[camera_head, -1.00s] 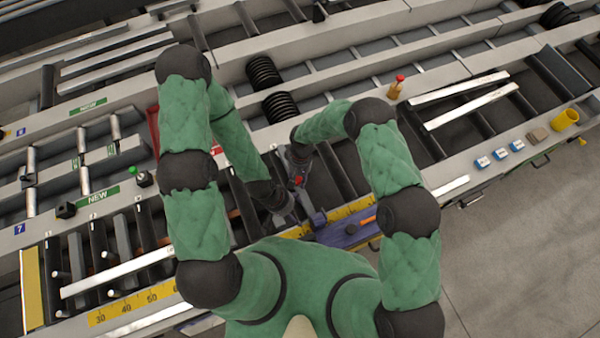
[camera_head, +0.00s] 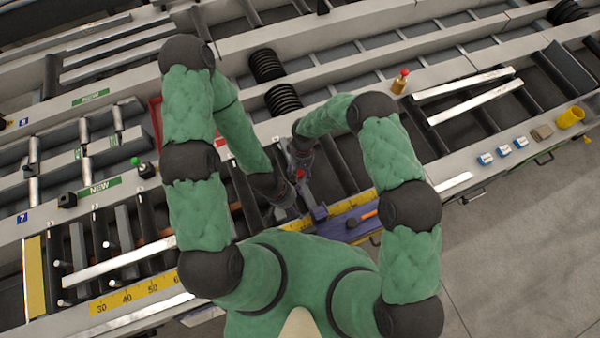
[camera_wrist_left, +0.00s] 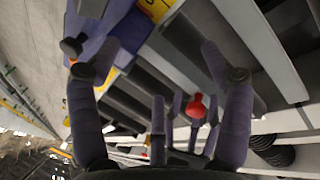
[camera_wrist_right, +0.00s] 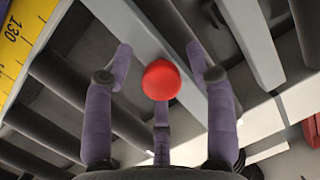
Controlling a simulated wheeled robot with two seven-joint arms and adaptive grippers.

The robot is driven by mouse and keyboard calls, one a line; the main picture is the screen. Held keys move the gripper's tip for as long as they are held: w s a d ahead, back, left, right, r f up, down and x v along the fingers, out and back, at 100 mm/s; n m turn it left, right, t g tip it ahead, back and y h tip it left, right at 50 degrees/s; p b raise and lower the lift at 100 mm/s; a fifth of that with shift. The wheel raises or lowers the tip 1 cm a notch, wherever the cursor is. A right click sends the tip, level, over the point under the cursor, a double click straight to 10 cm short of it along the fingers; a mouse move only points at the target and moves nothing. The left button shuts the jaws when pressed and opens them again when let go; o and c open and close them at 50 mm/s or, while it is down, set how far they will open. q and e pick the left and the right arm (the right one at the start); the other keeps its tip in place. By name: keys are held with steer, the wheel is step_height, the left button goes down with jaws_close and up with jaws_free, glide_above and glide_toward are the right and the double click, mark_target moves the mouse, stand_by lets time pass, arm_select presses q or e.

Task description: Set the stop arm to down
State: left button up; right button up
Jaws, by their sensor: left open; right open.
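A round red knob (camera_wrist_right: 162,80) shows large between the fingers of my right gripper (camera_wrist_right: 160,62) in the right wrist view. It looks like the handle of the stop arm, but the arm behind it is mostly hidden. The knob is small in the head view (camera_head: 300,173) and also shows in the left wrist view (camera_wrist_left: 195,107). My right gripper (camera_head: 303,180) is open around the knob; contact cannot be told. My left gripper (camera_head: 290,206) is open and empty, just below it, over the rollers near the blue carriage (camera_head: 350,223).
A yellow measuring scale (camera_head: 135,295) runs along the table's front. An orange-handled tool (camera_head: 362,217) lies on the carriage. Black coils (camera_head: 283,100), a bottle (camera_head: 400,82), blue blocks (camera_head: 503,151) and a yellow cup (camera_head: 570,117) stand further off. The floor at right is clear.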

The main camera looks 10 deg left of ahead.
steer(key=v, duration=1.1)
steer(key=shift+r, duration=0.4)
